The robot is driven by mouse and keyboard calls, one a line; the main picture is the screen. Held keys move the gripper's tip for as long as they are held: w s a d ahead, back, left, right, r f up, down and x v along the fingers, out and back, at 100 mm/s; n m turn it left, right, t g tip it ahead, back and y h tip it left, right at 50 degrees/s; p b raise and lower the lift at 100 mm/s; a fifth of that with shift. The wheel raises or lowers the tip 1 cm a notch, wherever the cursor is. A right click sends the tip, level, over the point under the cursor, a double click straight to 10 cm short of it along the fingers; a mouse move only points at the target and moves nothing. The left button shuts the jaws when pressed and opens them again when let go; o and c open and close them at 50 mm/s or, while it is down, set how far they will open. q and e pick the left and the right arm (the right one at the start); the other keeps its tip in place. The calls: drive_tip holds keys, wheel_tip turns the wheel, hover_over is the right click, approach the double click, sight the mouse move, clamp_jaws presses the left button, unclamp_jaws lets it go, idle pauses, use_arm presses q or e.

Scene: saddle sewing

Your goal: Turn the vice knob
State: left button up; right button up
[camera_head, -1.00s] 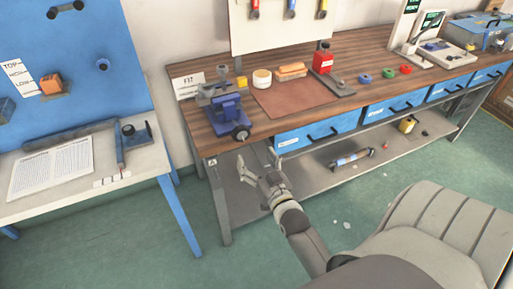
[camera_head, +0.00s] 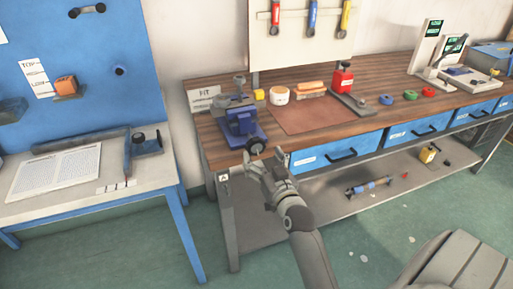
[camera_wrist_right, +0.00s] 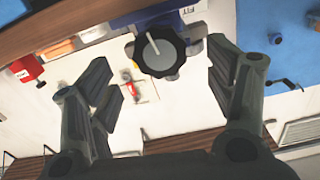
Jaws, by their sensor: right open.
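The blue vice (camera_head: 240,120) stands on the wooden workbench near its left front corner. Its dark round knob (camera_head: 255,146) sticks out past the front edge. My right gripper (camera_head: 262,168) is open and empty, just in front of and slightly below the knob. In the right wrist view the black knob (camera_wrist_right: 160,51) with a pale centre and a white line lies ahead, between the two spread fingers and beyond their tips. Whether a fingertip touches it cannot be told. The vice body behind the knob is mostly hidden in that view. My left gripper is not in view.
The workbench (camera_head: 390,115) carries a brown mat (camera_head: 312,116), a white tub (camera_head: 279,96) and a red container (camera_head: 342,78). Blue drawers (camera_head: 335,150) lie right of the knob. A grey chair (camera_head: 455,265) stands at lower right. A white side table (camera_head: 85,190) stands left.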

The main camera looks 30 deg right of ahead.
sight(257, 148)
drive_tip(key=shift+x, duration=2.8)
drive_tip(key=shift+s, duration=0.1)
drive_tip(key=shift+c, duration=0.4)
drive_tip(key=c, duration=0.9)
